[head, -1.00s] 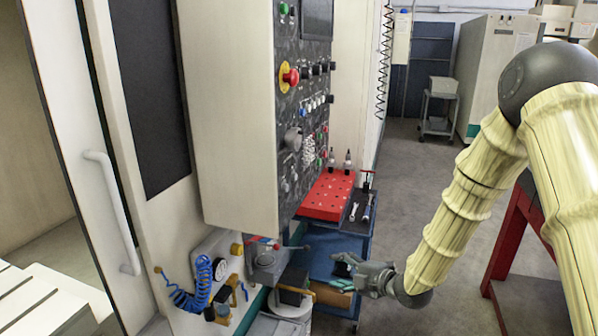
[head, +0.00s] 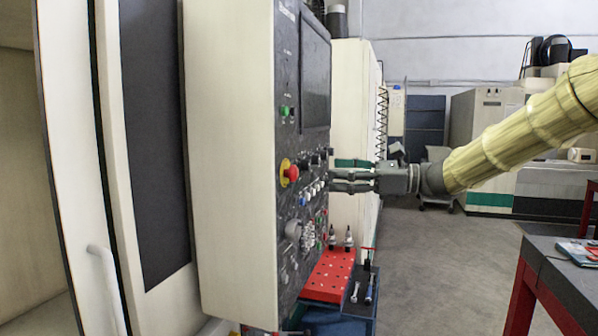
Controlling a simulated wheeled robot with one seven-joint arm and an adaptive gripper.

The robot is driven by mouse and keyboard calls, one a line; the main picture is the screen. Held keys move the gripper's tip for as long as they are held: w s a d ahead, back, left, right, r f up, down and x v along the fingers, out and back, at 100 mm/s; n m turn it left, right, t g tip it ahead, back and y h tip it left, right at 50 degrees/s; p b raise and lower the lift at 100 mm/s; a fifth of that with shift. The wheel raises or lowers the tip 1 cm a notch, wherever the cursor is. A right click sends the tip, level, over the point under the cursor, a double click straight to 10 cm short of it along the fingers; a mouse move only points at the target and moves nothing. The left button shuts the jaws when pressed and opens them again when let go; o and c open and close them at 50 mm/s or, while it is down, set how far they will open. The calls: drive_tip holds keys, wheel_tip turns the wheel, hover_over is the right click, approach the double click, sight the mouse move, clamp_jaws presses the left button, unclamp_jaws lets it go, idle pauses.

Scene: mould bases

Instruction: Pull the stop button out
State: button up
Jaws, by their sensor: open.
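The stop button (head: 291,173) is a red mushroom head on a yellow round base, on the dark control panel (head: 290,120) of the machine in the head view. My gripper (head: 333,181) is at the right of the button, level with it or slightly lower, with its fingers pointing left towards the panel. The fingers are apart, one above the other, with nothing seen between them. The gripper looks apart from the red head. How far its fingertips are from the panel surface is hard to tell.
Knobs and a row of small buttons (head: 312,192) sit beside and below the stop button. A red tool rack (head: 328,276) with tool holders stands below on a blue cart. A dark-topped table with red legs (head: 560,262) is at the lower right. Floor between is clear.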

sight(297, 173)
drive_tip(key=p+x, duration=0.4)
drive_tip(key=x, duration=0.4)
drive_tip(key=shift+w+a+r, duration=0.1)
drive_tip(key=shift+w+a, duration=0.1)
drive_tip(key=shift+a, duration=0.15)
drive_tip(key=shift+x, duration=0.75)
clamp_jaws()
